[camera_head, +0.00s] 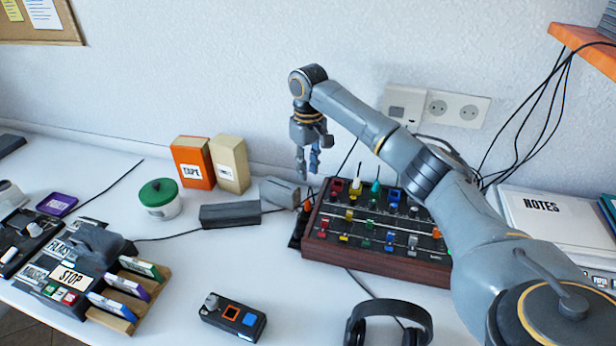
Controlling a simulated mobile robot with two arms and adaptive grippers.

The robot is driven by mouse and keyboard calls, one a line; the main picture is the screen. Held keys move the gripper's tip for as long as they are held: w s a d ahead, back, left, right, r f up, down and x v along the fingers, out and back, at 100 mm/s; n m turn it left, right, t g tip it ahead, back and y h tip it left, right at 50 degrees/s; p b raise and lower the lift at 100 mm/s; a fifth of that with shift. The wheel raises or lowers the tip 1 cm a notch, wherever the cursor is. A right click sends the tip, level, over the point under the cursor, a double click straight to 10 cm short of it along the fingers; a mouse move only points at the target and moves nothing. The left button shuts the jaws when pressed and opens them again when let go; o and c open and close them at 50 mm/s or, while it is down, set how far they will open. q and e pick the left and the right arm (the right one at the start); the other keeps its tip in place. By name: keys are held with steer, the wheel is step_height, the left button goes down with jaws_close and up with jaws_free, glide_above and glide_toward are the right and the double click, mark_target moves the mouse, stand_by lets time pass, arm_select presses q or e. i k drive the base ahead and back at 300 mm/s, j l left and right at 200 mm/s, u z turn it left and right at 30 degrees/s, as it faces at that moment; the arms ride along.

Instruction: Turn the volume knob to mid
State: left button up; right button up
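My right gripper (308,174) hangs with its fingers pointing down, in front of the wall and left of the mixer. Its two fingers are apart with nothing between them. A small black box (233,318) at the front middle carries a grey knob (211,301), an orange-framed button and a blue button. A mixer (375,232) with wooden sides has rows of coloured knobs and sliders; my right arm hides its right part. No volume label is readable, so I cannot tell which knob is the volume knob. My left gripper is not in view.
Black headphones (388,310) lie at the front edge. A wooden rack (118,318) and a STOP-labelled device (72,277) stand at left. A green-lidded jar (159,197), an orange box (192,163) and a black adapter (230,214) are behind. The table between jar and small box is mostly clear.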

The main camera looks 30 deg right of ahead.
mark_target(210, 302)
steer(key=k+j, duration=1.55)
steer(key=k, duration=0.15)
